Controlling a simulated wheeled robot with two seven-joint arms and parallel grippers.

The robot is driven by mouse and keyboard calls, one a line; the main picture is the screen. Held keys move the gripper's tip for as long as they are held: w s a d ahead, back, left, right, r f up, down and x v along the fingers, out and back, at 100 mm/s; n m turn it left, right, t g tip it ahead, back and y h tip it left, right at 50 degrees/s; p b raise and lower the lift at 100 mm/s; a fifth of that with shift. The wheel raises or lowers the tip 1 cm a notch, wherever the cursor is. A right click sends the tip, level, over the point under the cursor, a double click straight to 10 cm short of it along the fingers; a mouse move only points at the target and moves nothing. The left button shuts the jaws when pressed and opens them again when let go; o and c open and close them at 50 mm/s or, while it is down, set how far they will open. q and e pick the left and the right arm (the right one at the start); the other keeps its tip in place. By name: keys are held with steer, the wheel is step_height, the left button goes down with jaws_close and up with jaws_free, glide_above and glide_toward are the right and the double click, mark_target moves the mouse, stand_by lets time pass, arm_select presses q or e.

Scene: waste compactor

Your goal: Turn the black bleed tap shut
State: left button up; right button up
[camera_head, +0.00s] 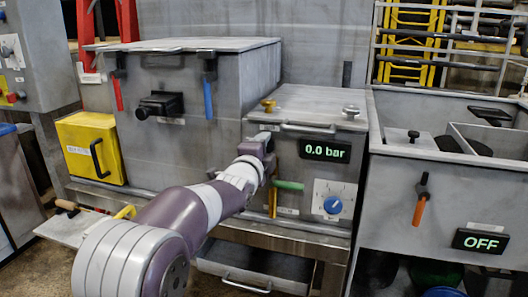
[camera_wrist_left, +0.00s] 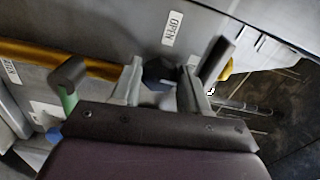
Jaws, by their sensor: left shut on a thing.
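My left gripper (camera_head: 268,143) reaches the front of the grey unit with the 0.0 bar display. In the left wrist view its two fingers (camera_wrist_left: 160,82) are closed around a dark part of the black bleed tap (camera_wrist_left: 158,71). The tap sits by the yellow pipe (camera_wrist_left: 105,68), near an OPEN label (camera_wrist_left: 172,29). A dark grey lever-like piece (camera_wrist_left: 221,58) stands beside the right finger; I cannot tell if it belongs to the tap. In the head view the gripper hides the tap. My right gripper is not in view.
A green-handled tap (camera_head: 288,185) sits just below the gripper; it also shows in the left wrist view (camera_wrist_left: 68,98). The 0.0 bar display (camera_head: 324,149) and a blue knob (camera_head: 333,204) are to the right. A grey bar handle (camera_head: 308,128) is above.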

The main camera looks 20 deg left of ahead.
arm_select(q)
steer(key=shift+f, duration=0.1)
steer(key=o, duration=1)
steer(key=shift+o, duration=0.2)
steer(key=s, duration=1.2)
steer(key=shift+s+a, duration=0.2)
steer(key=shift+s, duration=0.15)
